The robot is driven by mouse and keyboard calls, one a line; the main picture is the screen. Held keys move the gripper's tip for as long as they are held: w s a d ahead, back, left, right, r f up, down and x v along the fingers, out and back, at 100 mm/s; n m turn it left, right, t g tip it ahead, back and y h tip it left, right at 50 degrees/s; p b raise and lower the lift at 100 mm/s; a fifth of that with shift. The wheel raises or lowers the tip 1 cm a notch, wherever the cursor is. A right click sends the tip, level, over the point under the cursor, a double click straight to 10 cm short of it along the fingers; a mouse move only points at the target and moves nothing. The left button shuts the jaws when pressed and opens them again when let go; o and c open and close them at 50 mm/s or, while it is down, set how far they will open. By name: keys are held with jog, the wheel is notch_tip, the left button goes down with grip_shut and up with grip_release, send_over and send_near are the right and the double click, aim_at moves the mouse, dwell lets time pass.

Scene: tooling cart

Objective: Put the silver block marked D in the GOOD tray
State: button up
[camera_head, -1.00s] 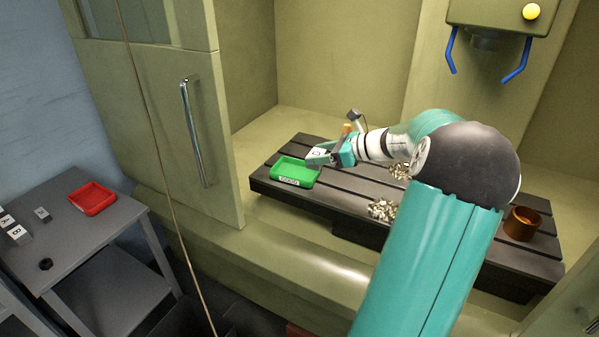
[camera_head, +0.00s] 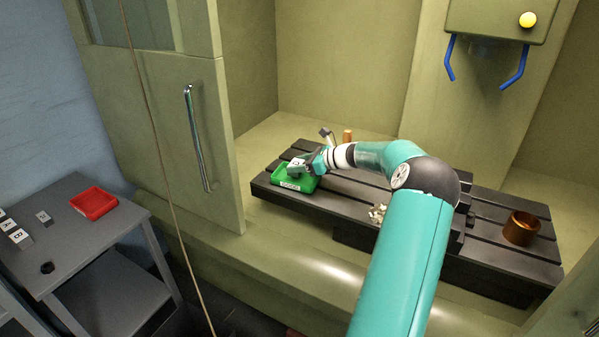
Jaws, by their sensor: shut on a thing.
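The silver block marked D (camera_head: 296,165) is between the jaws of my gripper (camera_head: 304,166), its lettered face turned up. My gripper is shut on it. The green GOOD tray (camera_head: 290,186) lies on the dark slotted machine table at its left end, its label facing front. The block and gripper are over the tray and hide part of its inside. I cannot tell whether the block touches the tray floor.
A copper-coloured cup (camera_head: 520,228) stands at the table's right end. Metal chips (camera_head: 377,214) lie near the middle, partly behind my arm. A red tray (camera_head: 93,203) and several lettered blocks are on the grey cart (camera_head: 75,240). The cabinet door (camera_head: 180,130) stands at left.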

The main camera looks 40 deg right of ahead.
jog(key=shift+f, duration=1.55)
jog(key=shift+f, duration=0.1)
jog(key=o, duration=0.8)
